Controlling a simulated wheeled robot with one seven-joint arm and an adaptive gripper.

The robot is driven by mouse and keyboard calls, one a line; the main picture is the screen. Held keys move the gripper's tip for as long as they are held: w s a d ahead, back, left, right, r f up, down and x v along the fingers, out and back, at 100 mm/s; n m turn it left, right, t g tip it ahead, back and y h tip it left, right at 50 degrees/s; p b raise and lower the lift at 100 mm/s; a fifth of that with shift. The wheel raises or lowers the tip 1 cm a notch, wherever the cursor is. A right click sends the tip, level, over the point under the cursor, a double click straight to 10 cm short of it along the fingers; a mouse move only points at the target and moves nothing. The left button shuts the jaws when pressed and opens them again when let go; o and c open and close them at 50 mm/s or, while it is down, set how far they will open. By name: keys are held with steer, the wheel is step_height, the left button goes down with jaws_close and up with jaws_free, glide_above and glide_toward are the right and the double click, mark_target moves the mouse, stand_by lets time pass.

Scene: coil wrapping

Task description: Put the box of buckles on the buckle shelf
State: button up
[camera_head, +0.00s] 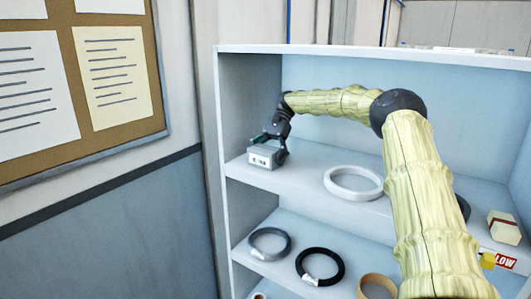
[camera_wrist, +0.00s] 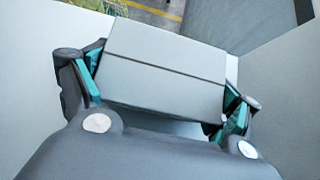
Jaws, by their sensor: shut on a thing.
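A small light grey box (camera_head: 263,155) with a dark marking on its front is at the left end of the upper visible shelf board (camera_head: 300,184), near the left side wall. My gripper (camera_head: 271,142) is shut on this box from above and behind. In the wrist view the box (camera_wrist: 165,68) lies between the two teal-edged fingers of my gripper (camera_wrist: 160,88), one finger at each end. The box seems to be at or just above the board; I cannot tell whether it touches.
A white ring (camera_head: 353,183) lies right of the box. Below are a grey coil (camera_head: 269,244), a black coil (camera_head: 320,266) and a tan ring (camera_head: 376,286). A cream block (camera_head: 503,227) and a "LOW" label (camera_head: 506,262) are at right. A notice board (camera_head: 90,80) hangs left.

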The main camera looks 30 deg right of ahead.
steer(key=shift+s, duration=0.15)
steer(key=o, duration=1.3)
steer(key=shift+f, duration=0.1)
steer(key=shift+c, duration=0.2)
